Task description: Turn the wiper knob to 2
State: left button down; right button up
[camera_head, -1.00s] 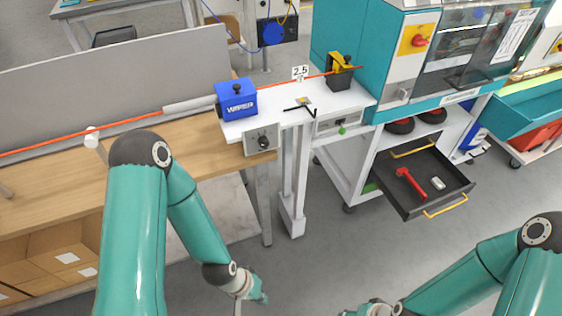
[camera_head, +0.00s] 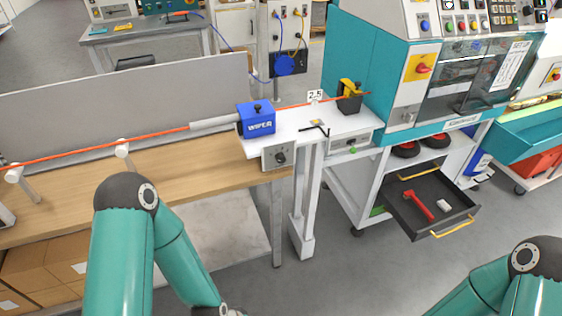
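The wiper knob (camera_head: 281,157) is a small dark round knob on a light square plate. The plate is on the front of the white shelf, below the blue wiper box (camera_head: 257,120). The numbers around the knob are too small to read, and I cannot tell its setting. An orange cable (camera_head: 100,145) runs through a grey tube into the wiper box and on to the right. My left arm comes in from the lower left, and its gripper is below the picture. My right arm shows at the lower right, and its gripper is out of view too.
A wooden bench (camera_head: 190,165) lies at left. An open black drawer (camera_head: 405,217) holding a red tool (camera_head: 418,205) juts out at right, under the teal machine (camera_head: 370,60). A white post (camera_head: 301,215) stands right of the knob. The floor in front is clear.

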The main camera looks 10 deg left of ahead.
aim_at(280, 158)
jog(key=i, duration=0.85)
jog(key=z, duration=0.05)
